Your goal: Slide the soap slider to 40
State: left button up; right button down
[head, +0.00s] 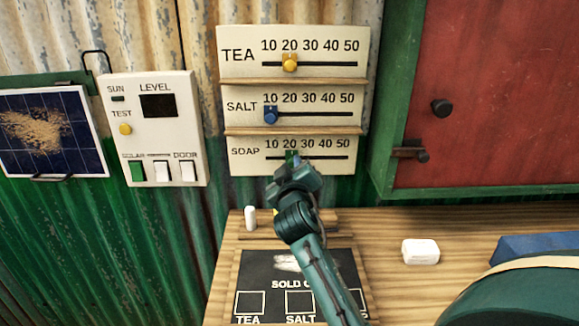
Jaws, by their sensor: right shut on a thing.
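The soap slider's green knob (292,155) sits on the lowest scale panel (248,168), near the 20 mark. My right gripper (291,166) is at this knob and shut on it, covering most of it. The soap track runs on to the right of the knob, below the marks 30, 40 and 50. My left gripper does not show.
Above, the tea slider's yellow knob (289,63) is at 20 and the salt slider's blue knob (270,115) is near 10. Wooden ledges separate the panels. A red door (480,90) in a green frame stands right. A white block (420,252) lies on the wooden counter (390,225).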

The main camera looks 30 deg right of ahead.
aim_at(324, 158)
jog(key=s+d, duration=0.1)
jog(key=d, duration=0.1)
jog(key=s+d+p, duration=0.1)
jog(key=d, duration=0.1)
jog(key=s+d+p, duration=0.1)
jog(key=s+d, duration=0.1)
jog(key=shift+d, duration=0.15)
jog(key=shift+s+d, duration=0.1)
jog(key=shift+d, duration=0.15)
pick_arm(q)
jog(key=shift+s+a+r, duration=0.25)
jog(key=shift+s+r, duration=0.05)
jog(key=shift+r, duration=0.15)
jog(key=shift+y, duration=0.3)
pick_arm(e)
jog(key=c, duration=1.3)
grip_release()
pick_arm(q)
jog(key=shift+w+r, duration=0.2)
pick_arm(e)
jog(key=shift+o, duration=0.2)
jog(key=shift+a, duration=0.1)
pick_arm(q)
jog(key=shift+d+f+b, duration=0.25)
jog(key=shift+b, duration=0.4)
pick_arm(e)
jog(key=v, duration=1.3)
